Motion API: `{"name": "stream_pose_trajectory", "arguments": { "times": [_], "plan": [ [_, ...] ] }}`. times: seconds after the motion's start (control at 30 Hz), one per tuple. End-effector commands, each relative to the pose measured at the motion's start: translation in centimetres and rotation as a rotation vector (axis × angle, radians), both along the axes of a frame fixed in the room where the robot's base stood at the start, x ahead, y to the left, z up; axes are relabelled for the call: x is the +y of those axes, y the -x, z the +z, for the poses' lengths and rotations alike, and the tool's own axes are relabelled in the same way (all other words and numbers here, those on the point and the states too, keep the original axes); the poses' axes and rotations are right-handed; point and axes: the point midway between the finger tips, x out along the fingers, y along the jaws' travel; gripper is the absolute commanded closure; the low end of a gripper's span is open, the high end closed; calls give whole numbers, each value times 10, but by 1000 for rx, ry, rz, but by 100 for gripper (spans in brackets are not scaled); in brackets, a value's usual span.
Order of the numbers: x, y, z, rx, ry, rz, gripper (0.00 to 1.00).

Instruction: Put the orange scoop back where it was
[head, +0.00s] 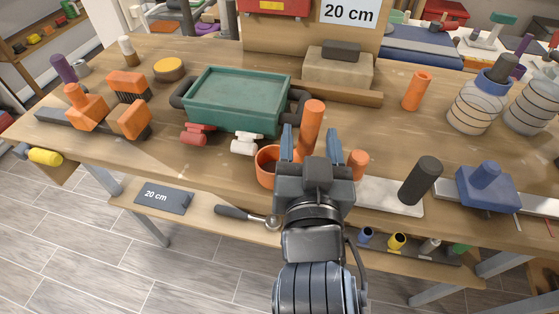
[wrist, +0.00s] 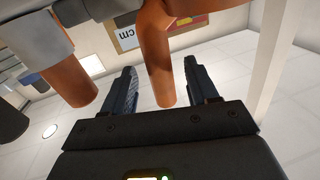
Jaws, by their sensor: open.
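An orange upright handle (head: 312,122) stands near the table's front edge in the head view. An orange cup (head: 267,165) sits low and left of it; together they look like the orange scoop, but my gripper hides where they would join. My gripper (head: 311,145) is open, with one finger on each side of the handle. In the wrist view the orange handle (wrist: 156,65) shows between the open fingers of my gripper (wrist: 163,92), with gaps on both sides. I cannot tell where the scoop was before.
A green tray (head: 235,100) stands behind to the left. A short orange knob (head: 359,160) is close to my right finger. A black cylinder (head: 421,180) and a blue tool (head: 487,185) stand further right. A lower shelf (head: 232,229) holds a metal ladle-like tool (head: 240,214).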

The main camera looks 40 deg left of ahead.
Motion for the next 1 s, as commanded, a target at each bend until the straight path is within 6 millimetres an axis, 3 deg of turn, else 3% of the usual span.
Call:
{"name": "stream_pose_trajectory", "arguments": {
  "times": [0.2,0.47,1.0],
  "plan": [
    [16,-18,0,-1,1,0,42],
    [17,-19,-1,-1,1,0,42],
    [17,-19,-1,-1,1,0,93]
  ]
}}
